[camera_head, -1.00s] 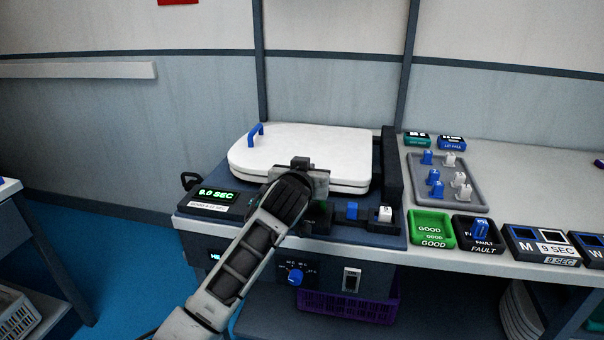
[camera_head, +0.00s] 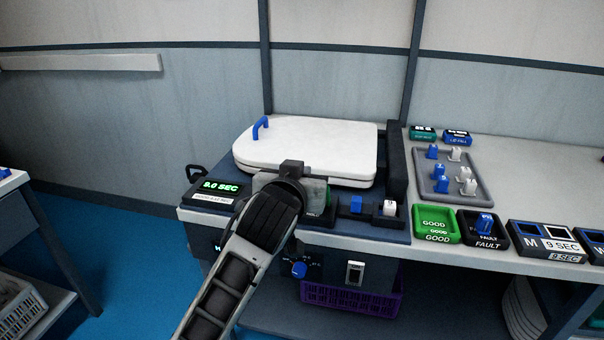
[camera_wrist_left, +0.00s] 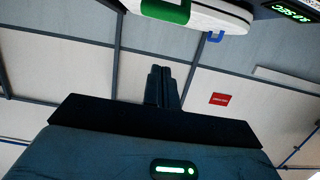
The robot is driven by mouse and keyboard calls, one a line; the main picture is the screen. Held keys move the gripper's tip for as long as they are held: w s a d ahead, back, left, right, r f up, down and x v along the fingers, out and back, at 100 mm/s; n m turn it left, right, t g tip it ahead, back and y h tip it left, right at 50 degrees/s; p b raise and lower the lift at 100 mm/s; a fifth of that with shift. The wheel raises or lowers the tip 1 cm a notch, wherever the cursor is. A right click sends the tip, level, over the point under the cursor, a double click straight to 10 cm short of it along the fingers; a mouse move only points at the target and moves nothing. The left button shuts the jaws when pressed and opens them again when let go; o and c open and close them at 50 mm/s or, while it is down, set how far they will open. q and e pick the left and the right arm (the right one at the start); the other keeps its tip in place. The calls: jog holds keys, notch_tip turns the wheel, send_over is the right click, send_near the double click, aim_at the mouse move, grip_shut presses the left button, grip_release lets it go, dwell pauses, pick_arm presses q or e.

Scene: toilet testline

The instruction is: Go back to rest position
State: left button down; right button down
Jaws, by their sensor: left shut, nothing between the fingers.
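My left arm comes in from the bottom of the head view. Its wrist and gripper (camera_head: 292,172) are in front of the white toilet lid (camera_head: 310,145), over the front of the test rig. The lid lies flat and closed, with a blue handle (camera_head: 260,128) at its left. In the left wrist view the gripper fingers (camera_wrist_left: 162,72) are shut together with nothing between them. That view also shows the lid's edge (camera_wrist_left: 205,14) at the top, apart from the fingers. My right gripper is not in view.
The rig's display (camera_head: 218,187) reads 9.0 SEC. A grey tray (camera_head: 424,185) with several blue and white parts is at right. The green GOOD bin (camera_head: 436,224) and black FAULT bin (camera_head: 485,229) stand before it. A purple basket (camera_head: 350,299) is below.

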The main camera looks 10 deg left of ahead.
pick_arm(q)
jog(key=s+f+m+g+h, duration=0.1)
jog(key=s+f, duration=0.3)
jog(key=f, duration=0.4)
jog(key=s+f+m+g+h, duration=0.1)
jog(key=s+f, duration=0.4)
jog(key=f, duration=0.2)
jog(key=s+f+g, duration=0.1)
jog(key=s+f, duration=0.4)
jog(key=s, duration=0.4)
jog(key=s+a+f+g+h, duration=0.1)
jog(key=s+f, duration=0.5)
jog(key=s, duration=0.3)
jog(key=shift+f+g, duration=0.25)
jog(key=shift+g, duration=0.05)
